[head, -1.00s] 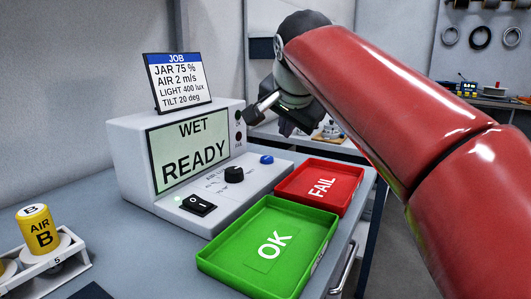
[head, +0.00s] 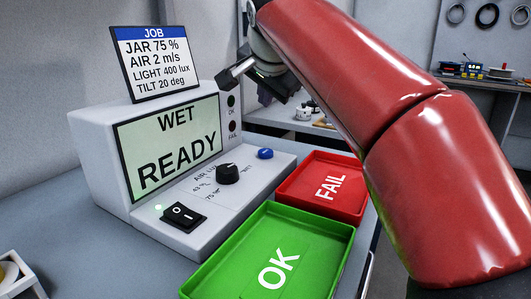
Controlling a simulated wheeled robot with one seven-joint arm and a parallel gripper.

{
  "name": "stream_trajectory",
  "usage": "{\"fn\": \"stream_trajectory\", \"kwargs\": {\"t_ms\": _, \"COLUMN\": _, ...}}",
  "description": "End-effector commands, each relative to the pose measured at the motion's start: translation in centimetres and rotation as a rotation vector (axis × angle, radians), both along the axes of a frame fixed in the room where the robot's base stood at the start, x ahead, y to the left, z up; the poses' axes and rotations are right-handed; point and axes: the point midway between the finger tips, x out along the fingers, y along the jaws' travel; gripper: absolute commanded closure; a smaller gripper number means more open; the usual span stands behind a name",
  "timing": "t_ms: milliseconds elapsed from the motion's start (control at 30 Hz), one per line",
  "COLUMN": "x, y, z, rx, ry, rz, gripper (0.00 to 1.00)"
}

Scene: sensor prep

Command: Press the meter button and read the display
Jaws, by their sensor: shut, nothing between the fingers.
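The white meter (head: 90,150) stands on the bench at the left. Its display (head: 170,146) reads "WET READY". The blue button (head: 265,154) is on the low front panel at its right end, right of the black knob (head: 228,174). A black rocker switch (head: 183,216) sits at the panel's left, with a lit green light (head: 158,207) beside it. My gripper (head: 228,78) is shut and empty. In the picture it appears above the blue button and over the meter's upper right edge, apart from the button. My red arm hides part of the gripper's wrist.
A job card (head: 157,62) on the meter reads JAR 75 %, AIR 2 m/s, LIGHT 400 lux, TILT 20 deg. A green OK tray (head: 316,220) and a red FAIL tray (head: 345,164) lie in front. A white rack (head: 22,275) is cut off at lower left.

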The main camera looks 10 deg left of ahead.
Motion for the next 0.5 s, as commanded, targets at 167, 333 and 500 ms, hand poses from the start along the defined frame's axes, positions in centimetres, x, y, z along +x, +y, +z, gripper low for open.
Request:
{"fn": "stream_trajectory", "kwargs": {"t_ms": 167, "x": 0.0, "y": 0.0, "z": -2.2, "rx": 0.000, "ry": 0.001, "rz": 0.000, "gripper": 1.00}}
{"fn": "stream_trajectory", "kwargs": {"t_ms": 333, "x": 0.0, "y": 0.0, "z": -4.7, "rx": 0.000, "ry": 0.001, "rz": 0.001, "gripper": 1.00}}
{"fn": "stream_trajectory", "kwargs": {"t_ms": 500, "x": 0.0, "y": 0.0, "z": -6.9, "rx": 0.000, "ry": 0.000, "rz": 0.000, "gripper": 1.00}}
